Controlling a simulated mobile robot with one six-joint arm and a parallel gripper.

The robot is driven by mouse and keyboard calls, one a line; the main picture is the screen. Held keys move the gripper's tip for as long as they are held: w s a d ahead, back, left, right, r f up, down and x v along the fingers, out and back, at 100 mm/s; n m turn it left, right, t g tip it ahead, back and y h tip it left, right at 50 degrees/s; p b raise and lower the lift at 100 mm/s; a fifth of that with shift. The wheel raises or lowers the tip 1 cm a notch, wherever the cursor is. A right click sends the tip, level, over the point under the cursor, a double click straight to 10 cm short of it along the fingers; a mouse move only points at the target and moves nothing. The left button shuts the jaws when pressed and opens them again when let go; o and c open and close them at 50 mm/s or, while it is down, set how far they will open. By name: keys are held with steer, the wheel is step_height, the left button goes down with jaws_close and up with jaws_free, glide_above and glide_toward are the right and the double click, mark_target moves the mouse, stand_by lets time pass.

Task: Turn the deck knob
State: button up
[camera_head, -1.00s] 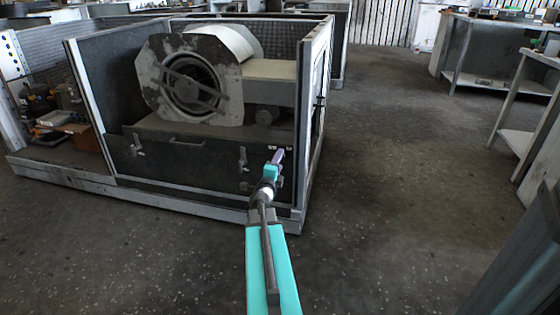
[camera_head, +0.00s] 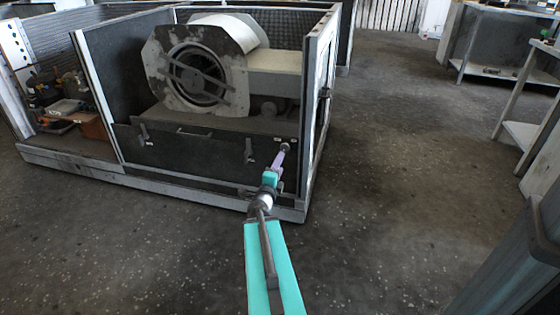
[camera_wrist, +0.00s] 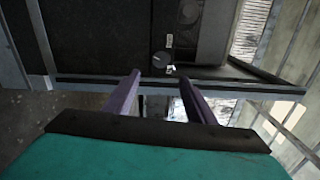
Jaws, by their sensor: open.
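The deck knob (camera_wrist: 160,60) is a small round dark knob with a light mark, on the dark deck of the blower housing. Small white labels sit beside it in the wrist view. In the head view the knob (camera_head: 284,147) shows just past my fingertips. My gripper (camera_wrist: 160,77) has two purple fingers spread apart with nothing between their tips. The knob appears beyond the tips, roughly midway between them, and looks clear of them. In the head view my gripper (camera_head: 281,158) is at the right front of the housing. The exact gap to the knob cannot be told.
The blower (camera_head: 197,70) stands inside the open-fronted housing. A dark front panel (camera_head: 195,150) has latches and a handle. The housing's right post (camera_head: 305,130) rises close beside my gripper. Loose items fill the left bay. The floor (camera_head: 390,190) to the right is free.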

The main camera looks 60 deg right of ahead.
steer(key=p+v, duration=0.4)
steer(key=p, duration=0.3)
steer(key=shift+s+r, duration=0.1)
stand_by(0.4)
steer(key=shift+a, duration=0.1)
stand_by(0.5)
